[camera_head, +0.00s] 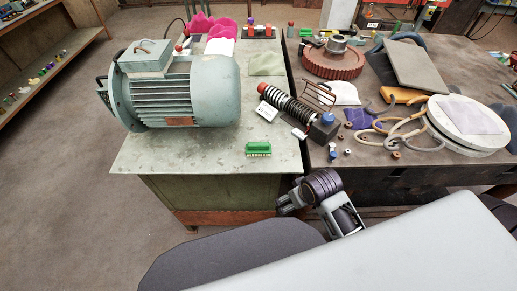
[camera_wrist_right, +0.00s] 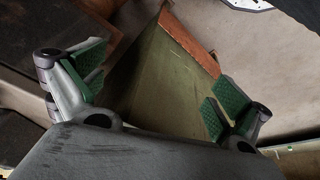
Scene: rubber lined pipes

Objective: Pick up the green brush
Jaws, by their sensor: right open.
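The green brush (camera_head: 258,148) lies near the front edge of the grey-green table (camera_head: 205,160), with its pale bristles facing the front. My right gripper (camera_head: 289,202) is below and to the right of the brush, in front of the table and clear of it. In the right wrist view, my right gripper (camera_wrist_right: 158,82) is open, with green pads on both fingers and nothing between them. The table's green side panel (camera_wrist_right: 160,85) shows beyond the fingers. The brush is not recognisable in that view. My left gripper is not in view.
A large grey-green motor (camera_head: 185,90) stands left of the brush. A black spring damper (camera_head: 290,105) lies behind and right of it. The darker table (camera_head: 370,170) adjoins at right, holding white discs (camera_head: 450,135) and hoses.

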